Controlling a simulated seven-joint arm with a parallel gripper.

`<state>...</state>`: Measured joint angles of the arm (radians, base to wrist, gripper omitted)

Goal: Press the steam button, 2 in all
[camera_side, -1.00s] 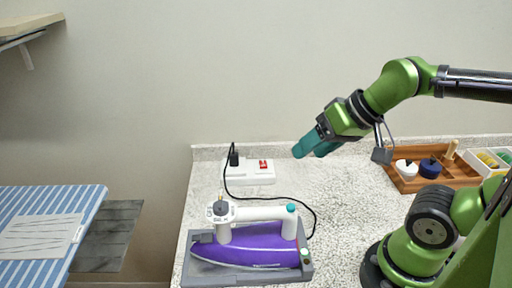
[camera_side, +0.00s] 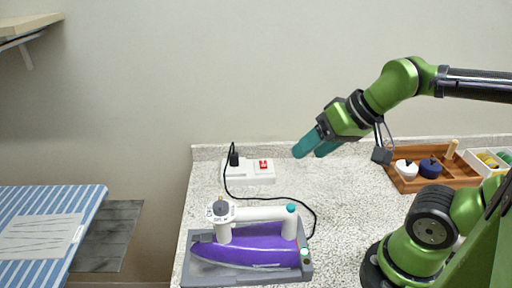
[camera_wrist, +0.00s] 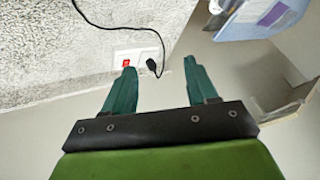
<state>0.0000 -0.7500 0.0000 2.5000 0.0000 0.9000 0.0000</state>
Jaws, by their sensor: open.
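A purple and white iron (camera_side: 245,250) rests flat in a grey tray-like stand (camera_side: 290,275) at the front of the speckled counter. A teal button (camera_side: 291,208), likely the steam button, sits on top of the iron's white handle at its right end. A dial (camera_side: 221,209) stands at the handle's left end. My gripper (camera_side: 317,150) is in the air above and behind the iron, well apart from it, with its teal fingers open and empty.
A white power strip (camera_side: 250,172) with a red switch (camera_side: 264,165) and a black plug lies behind the iron; its black cord (camera_side: 305,207) loops to the iron. A wooden tray (camera_side: 400,184) with pots stands right. A striped ironing board (camera_side: 88,205) is left.

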